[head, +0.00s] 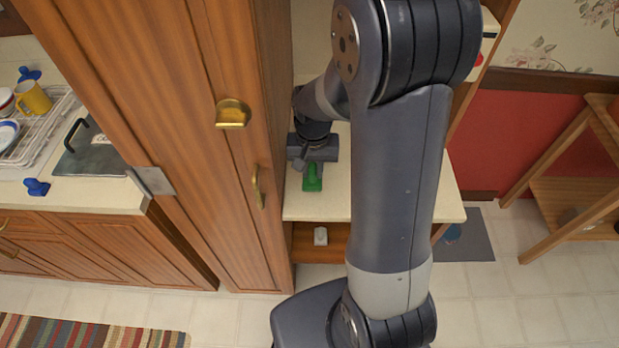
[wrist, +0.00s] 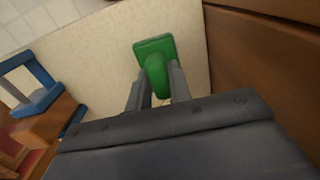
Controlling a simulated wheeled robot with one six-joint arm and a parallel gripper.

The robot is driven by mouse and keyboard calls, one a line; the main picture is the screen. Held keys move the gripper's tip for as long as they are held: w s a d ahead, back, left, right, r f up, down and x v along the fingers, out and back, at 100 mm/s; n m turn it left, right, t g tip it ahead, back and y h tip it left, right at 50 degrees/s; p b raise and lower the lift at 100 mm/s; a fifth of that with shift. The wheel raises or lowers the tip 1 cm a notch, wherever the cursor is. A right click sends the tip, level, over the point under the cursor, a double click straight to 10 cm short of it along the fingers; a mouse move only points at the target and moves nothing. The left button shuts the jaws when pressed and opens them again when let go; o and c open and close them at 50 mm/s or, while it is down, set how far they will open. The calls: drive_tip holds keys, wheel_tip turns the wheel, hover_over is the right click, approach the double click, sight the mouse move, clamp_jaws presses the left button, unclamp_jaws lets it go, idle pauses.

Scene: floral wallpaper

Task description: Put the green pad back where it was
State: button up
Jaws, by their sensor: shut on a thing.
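The green pad (head: 312,182) is a small green block with a raised handle, at the cream shelf top beside the tall wooden cabinet. In the wrist view the green pad (wrist: 154,50) shows its flat base at the far end and its handle between my fingers. My gripper (wrist: 158,88) is shut on that handle. In the head view my gripper (head: 313,160) reaches down over the shelf top (head: 330,207). I cannot tell whether the pad touches the surface.
The tall wooden cabinet (head: 180,120) stands close on the left. A small white object (head: 320,236) sits on the lower shelf.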

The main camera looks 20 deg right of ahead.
sight(312, 178)
drive_tip(key=shift+f, duration=2)
drive_tip(key=shift+f, duration=0.2)
drive_tip(key=o, duration=0.9)
drive_tip(key=shift+r, duration=0.2)
wheel_tip(312, 178, up, 12)
drive_tip(key=shift+r, duration=0.1)
